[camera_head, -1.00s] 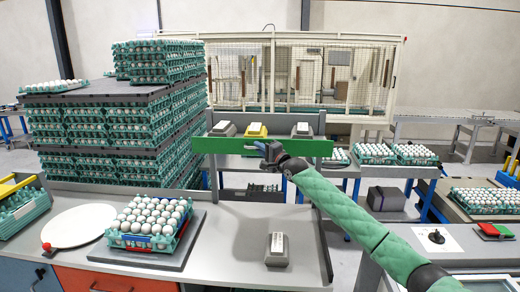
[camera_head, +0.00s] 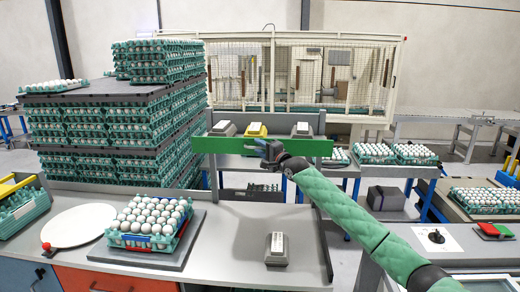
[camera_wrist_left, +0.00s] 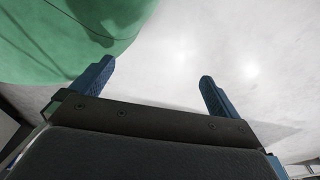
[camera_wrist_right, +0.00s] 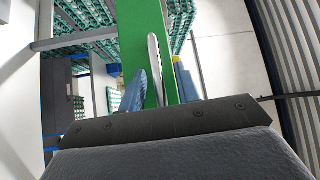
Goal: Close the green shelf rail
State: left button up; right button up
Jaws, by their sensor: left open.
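The green shelf rail (camera_head: 225,145) is a long flat bar lying level across the front of the grey shelf, below three small box-shaped items. My right gripper (camera_head: 268,152) is at the middle of the rail.
A yellow-based scale-like item (camera_head: 254,130) sits between two grey ones on the shelf. An egg tray (camera_head: 150,220) and a small grey device (camera_head: 277,250) stand on the table below. Stacked egg trays (camera_head: 95,130) rise at the left.

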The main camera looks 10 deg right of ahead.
pick_arm(q)
jog(key=w+d+r+b, duration=0.2)
jog(key=w+r+b, duration=0.1)
jog(key=w, duration=0.4)
jog(key=shift+w, duration=0.35)
pick_arm(e)
jog(key=v, duration=0.7)
jog(key=shift+d, duration=0.15)
jog(key=shift+s+f, duration=0.1)
jog(key=shift+f, duration=0.05)
